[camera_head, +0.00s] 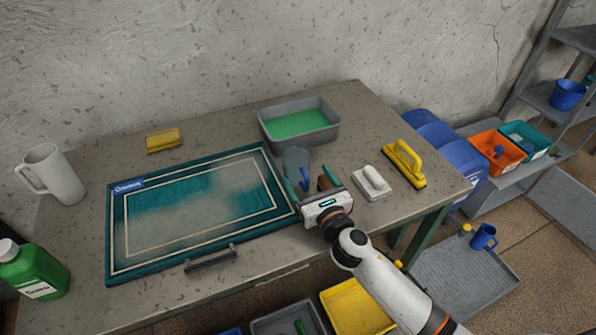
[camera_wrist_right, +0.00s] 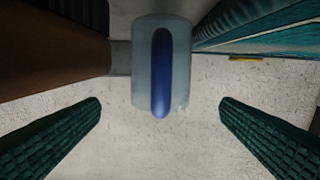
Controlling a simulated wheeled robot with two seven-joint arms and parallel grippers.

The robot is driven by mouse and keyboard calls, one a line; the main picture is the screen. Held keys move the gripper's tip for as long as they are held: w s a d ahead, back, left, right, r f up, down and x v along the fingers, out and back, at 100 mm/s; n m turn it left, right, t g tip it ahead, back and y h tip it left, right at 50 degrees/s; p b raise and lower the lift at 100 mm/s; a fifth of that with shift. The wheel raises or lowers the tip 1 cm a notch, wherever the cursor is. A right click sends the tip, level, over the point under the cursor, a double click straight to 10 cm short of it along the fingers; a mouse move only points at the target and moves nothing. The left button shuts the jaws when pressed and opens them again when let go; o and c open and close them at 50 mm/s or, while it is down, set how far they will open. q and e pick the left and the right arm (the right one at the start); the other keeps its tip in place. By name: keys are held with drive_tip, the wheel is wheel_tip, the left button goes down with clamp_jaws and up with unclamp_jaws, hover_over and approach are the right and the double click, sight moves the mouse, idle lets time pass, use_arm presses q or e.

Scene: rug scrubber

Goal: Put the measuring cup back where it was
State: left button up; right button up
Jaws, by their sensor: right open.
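The measuring cup is a small translucent cup with a blue handle. In the head view the cup (camera_head: 296,157) stands on the table in front of the grey basin, partly hidden by my right gripper (camera_head: 314,182). In the right wrist view the cup (camera_wrist_right: 145,85) is upright, with its blue handle (camera_wrist_right: 162,75) facing me. My right gripper (camera_wrist_right: 160,112) is open, its green fingers apart on either side of the view with the cup ahead; no contact shows. My left gripper is not in view.
The framed teal rug (camera_head: 200,205) lies left. A grey basin (camera_head: 330,131) of green liquid stands behind. A white scrubber (camera_head: 372,184) and yellow brush (camera_head: 405,163) sit right. A white jug (camera_head: 55,175) stands far left.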

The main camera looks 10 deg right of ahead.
sight(302, 169)
drive_tip(key=w, duration=0.3)
drive_tip(key=w+a, duration=0.1)
drive_tip(key=w, duration=0.1)
drive_tip(key=shift+w+a, duration=0.1)
drive_tip(key=shift+w, duration=0.3)
drive_tip(key=c, duration=1.1)
